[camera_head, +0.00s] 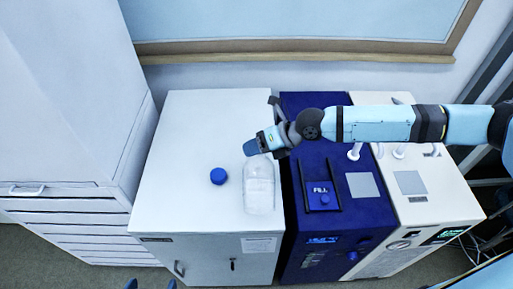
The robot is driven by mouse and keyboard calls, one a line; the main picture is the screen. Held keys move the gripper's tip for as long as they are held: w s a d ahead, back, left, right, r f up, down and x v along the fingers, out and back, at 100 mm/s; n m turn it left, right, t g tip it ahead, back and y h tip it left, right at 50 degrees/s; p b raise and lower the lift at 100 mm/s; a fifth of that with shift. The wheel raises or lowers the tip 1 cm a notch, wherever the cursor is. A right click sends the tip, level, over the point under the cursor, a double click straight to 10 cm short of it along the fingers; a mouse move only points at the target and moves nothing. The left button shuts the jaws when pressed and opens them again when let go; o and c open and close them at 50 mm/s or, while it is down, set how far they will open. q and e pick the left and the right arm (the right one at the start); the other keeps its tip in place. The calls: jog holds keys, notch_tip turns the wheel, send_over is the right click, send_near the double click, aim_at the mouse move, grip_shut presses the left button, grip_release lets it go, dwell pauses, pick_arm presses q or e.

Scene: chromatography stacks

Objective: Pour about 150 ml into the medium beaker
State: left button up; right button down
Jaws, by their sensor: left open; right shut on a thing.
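A clear bottle (259,190) with pale contents stands on the white cabinet top, close to its right edge. My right gripper (254,149) comes in from the right and is shut at the bottle's neck, which its fingers hide. A round blue cap (218,176) lies on the cabinet top to the left of the bottle. Two blue fingertips of my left gripper (150,285) show apart at the bottom edge, in front of the cabinet. The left gripper is open and mostly out of frame. No beaker is in view.
The white cabinet (185,140) has free room on its top, left of and behind the bottle. A dark blue instrument (322,245) and a cream instrument (432,190) stand to the right, partly under my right arm. A tall drawer cabinet (62,150) stands at the left.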

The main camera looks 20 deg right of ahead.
dwell(0.3)
jog(key=shift+f, duration=0.1)
jog(key=shift+w+f+m+g+b, duration=0.15)
jog(key=shift+f+m+g+b, duration=0.25)
jog(key=shift+b, duration=0.8)
jog(key=shift+f, duration=0.1)
jog(key=shift+b, duration=0.35)
jog(key=shift+f+g+b, duration=0.15)
jog(key=shift+g+b, duration=0.15)
jog(key=shift+b, duration=0.3)
jog(key=shift+w+b, duration=0.1)
jog(key=shift+b, duration=0.25)
jog(key=shift+y, duration=0.3)
